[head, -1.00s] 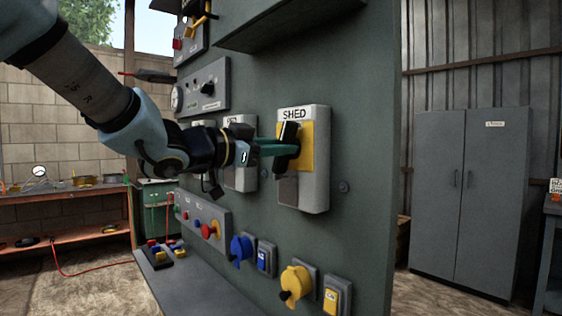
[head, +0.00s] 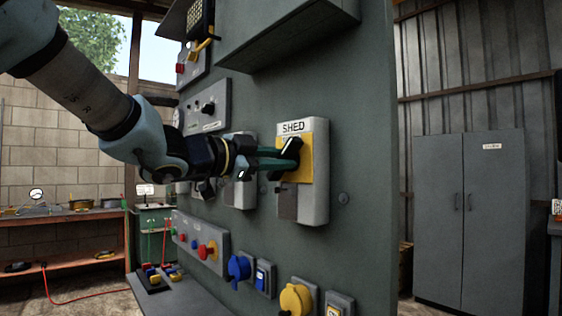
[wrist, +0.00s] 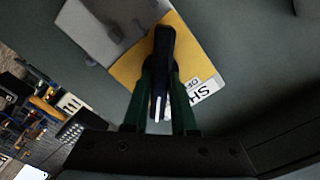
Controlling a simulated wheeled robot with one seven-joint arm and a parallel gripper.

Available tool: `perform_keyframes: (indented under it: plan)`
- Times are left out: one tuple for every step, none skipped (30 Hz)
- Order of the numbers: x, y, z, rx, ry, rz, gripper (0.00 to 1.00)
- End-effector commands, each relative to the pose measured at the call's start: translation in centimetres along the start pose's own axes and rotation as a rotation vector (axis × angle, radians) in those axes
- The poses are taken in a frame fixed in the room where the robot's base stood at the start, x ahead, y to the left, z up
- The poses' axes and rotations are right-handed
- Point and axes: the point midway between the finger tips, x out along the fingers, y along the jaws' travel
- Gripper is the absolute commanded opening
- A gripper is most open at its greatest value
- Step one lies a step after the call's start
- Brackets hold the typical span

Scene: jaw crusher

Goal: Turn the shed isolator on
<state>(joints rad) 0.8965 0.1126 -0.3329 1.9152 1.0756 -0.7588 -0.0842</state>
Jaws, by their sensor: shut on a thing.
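The shed isolator (head: 316,200) is a light grey box labelled SHED on the dark green panel. It has a yellow plate (head: 305,160) and a black handle (head: 290,152), which stands tilted in the head view. My gripper (head: 280,160) reaches in from the left, its green fingers closed on the handle. In the wrist view the black handle (wrist: 162,65) sits between the two fingers (wrist: 160,100), in front of the yellow plate (wrist: 128,68). The SHED label shows partly there, and the fingers partly hide the plate.
More grey switch boxes (head: 240,195) stand left of the isolator, behind my gripper. Below are a red button (head: 210,250), a blue socket (head: 238,268) and a yellow socket (head: 296,299). A shelf (head: 290,35) juts out above. A grey cabinet (head: 468,215) stands at right.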

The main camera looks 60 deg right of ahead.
Motion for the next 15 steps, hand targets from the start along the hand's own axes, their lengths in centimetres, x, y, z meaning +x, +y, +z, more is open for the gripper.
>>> perform_keyframes:
  plan:
    - [-0.01, 0.01, -0.01, 0.003, 0.000, 0.001, 0.00]
    - [-0.01, 0.01, 0.00, 0.002, 0.000, 0.001, 0.00]
    - [-0.01, 0.02, -0.01, 0.002, 0.000, 0.001, 0.00]
    - [-0.01, 0.02, 0.00, 0.002, 0.000, 0.001, 0.00]
    - [-0.01, 0.02, 0.00, 0.002, 0.000, 0.001, 0.00]
    - [-0.01, 0.02, 0.00, 0.002, 0.000, 0.001, 0.00]
    - [-0.01, 0.02, 0.00, 0.002, 0.000, 0.001, 0.26]
    - [-0.01, 0.02, -0.01, 0.002, 0.000, 0.001, 0.30]
    - [-0.01, 0.02, 0.00, 0.002, 0.000, 0.001, 0.34]
    - [0.00, 0.02, -0.01, 0.001, 0.000, 0.001, 0.37]
    - [0.00, 0.02, 0.00, 0.001, 0.000, 0.001, 0.41]
    - [0.00, 0.02, 0.00, 0.001, 0.000, 0.001, 0.45]
    - [0.00, 0.02, 0.00, 0.001, 0.000, 0.001, 0.49]
    - [0.00, 0.02, 0.00, 0.001, 0.000, 0.001, 0.52]
    - [0.00, 0.02, -0.01, 0.001, 0.000, 0.001, 0.55]
